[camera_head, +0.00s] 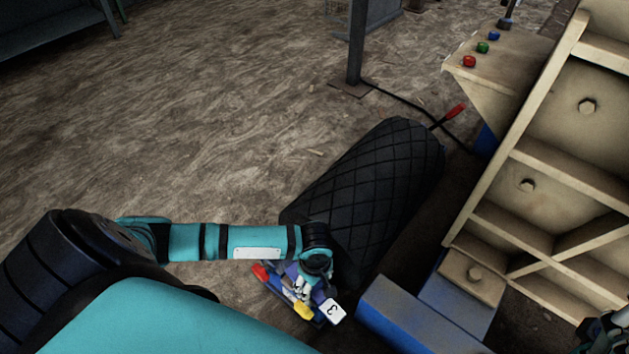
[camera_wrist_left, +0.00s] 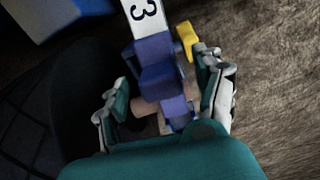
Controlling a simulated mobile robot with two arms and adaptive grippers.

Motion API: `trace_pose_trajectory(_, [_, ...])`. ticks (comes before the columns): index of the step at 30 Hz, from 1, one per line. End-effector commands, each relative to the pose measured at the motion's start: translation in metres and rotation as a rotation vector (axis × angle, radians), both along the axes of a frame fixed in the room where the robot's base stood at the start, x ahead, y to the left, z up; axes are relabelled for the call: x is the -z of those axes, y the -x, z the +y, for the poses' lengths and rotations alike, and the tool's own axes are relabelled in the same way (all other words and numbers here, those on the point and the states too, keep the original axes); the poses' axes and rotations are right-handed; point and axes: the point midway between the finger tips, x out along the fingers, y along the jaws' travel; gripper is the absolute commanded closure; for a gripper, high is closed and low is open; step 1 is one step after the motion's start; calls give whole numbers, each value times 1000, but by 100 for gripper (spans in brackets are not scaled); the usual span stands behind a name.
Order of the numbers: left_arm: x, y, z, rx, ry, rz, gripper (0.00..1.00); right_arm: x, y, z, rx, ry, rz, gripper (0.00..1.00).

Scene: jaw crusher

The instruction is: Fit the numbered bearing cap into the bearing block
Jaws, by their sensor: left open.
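A blue part with a white tag marked 3, which looks like the numbered bearing cap (camera_wrist_left: 155,50), shows between the fingers of my left gripper (camera_wrist_left: 165,92) in the wrist view. The fingers stand apart on either side of it, and I see no clear grip. In the head view my left gripper (camera_head: 308,288) is low beside the black roller, over the blue part; the white tag (camera_head: 332,311) shows at its right. A blue block (camera_head: 410,312) lies right of it; I cannot tell whether it is the bearing block. A bit of my right gripper (camera_head: 606,334) shows at the bottom right corner, cut off.
A red piece (camera_head: 260,272) and a yellow piece (camera_head: 303,310) lie close around the left gripper. A beige ribbed machine frame (camera_head: 545,175) fills the right.

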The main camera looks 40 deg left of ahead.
Motion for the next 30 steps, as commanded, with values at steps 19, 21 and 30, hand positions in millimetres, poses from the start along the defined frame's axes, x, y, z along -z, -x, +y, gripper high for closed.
trace_pose_trajectory(19, [30, 0, 2, 0, -1, 1, 50, 20, 6, -1, -2, -10, -32, 60])
trace_pose_trajectory(21, [30, 0, 2, 0, -1, 1, 60, 20, 6, -1, -2, -10, -32, 60])
trace_pose_trajectory(30, [30, 0, 2, 0, -1, 2, 99, 20, 6, -1, -3, -11, -30, 60])
